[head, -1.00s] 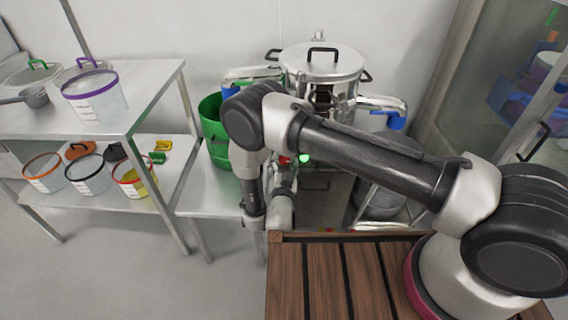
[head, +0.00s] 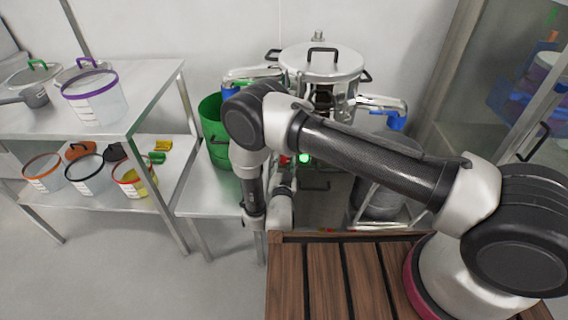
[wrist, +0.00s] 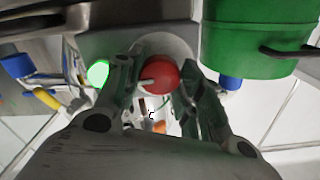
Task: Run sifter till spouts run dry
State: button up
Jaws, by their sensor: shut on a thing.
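The sifter (head: 320,65) is a steel vessel with a handled lid, standing against the back wall. Its left spout (head: 250,74) and right spout (head: 380,102) have blue parts at their ends. A green light (head: 305,158) glows on its front; the light also shows in the wrist view (wrist: 98,73). In the wrist view, my gripper (wrist: 157,84) is shut on a red knob (wrist: 160,73) with a pale pointer mark. In the head view my arm hides the fingers and most of the sifter's front. I cannot see whether material leaves the spouts.
A two-level steel rack (head: 150,90) with several lidded tubs is on the left. A slatted wooden surface (head: 330,285) is in front. Floor at front left is clear.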

jog(key=n, duration=0.8)
jog(key=shift+n, duration=0.3)
jog(key=n, duration=0.4)
jog(key=shift+n, duration=2.1)
jog(key=o, duration=1)
